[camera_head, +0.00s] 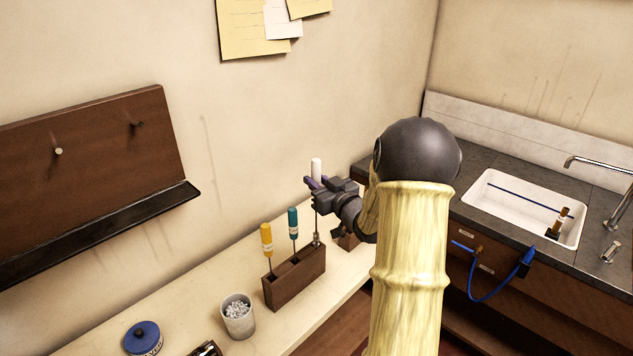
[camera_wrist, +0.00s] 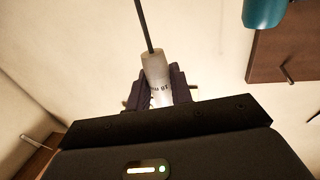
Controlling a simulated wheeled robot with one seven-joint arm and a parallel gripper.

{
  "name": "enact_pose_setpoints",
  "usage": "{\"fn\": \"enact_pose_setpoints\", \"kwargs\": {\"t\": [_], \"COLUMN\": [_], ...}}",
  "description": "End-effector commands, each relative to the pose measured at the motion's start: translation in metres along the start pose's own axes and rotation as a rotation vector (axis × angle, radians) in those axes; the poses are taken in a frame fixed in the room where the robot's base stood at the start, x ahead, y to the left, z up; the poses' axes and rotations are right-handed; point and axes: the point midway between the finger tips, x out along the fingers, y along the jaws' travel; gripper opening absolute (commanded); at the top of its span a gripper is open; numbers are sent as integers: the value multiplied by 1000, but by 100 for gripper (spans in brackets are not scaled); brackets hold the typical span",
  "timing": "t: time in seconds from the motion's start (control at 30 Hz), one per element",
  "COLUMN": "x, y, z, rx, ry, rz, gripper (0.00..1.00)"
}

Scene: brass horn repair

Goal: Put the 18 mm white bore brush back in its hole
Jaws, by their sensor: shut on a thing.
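The white bore brush (camera_head: 316,167) is upright in my gripper (camera_head: 316,184), above the right end of the dark wooden block (camera_head: 295,284). Its thin rod runs down from the gripper, and its lower end shows at the block's right end; I cannot tell whether it is inside the hole or just over it. In the wrist view my gripper (camera_wrist: 160,93) is shut on the white handle (camera_wrist: 156,68), which carries dark printing. A yellow-handled brush (camera_head: 266,234) and a teal-handled brush (camera_head: 292,222) stand in the block to the left.
A cup of white bits (camera_head: 238,316) and a blue round tin (camera_head: 143,338) stand nearer on the bench. A small wooden piece (camera_head: 348,242) lies right of the block. The wall is close behind. A white sink (camera_head: 500,205) is at the right.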

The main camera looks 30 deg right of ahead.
Motion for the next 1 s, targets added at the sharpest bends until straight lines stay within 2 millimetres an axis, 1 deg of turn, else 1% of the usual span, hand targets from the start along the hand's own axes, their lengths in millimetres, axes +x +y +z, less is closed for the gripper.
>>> {"fn": "enact_pose_setpoints", "kwargs": {"t": [1.0], "x": [0], "y": [0], "z": [21], "rx": [0], "ry": [0], "rz": [0], "gripper": [0]}}
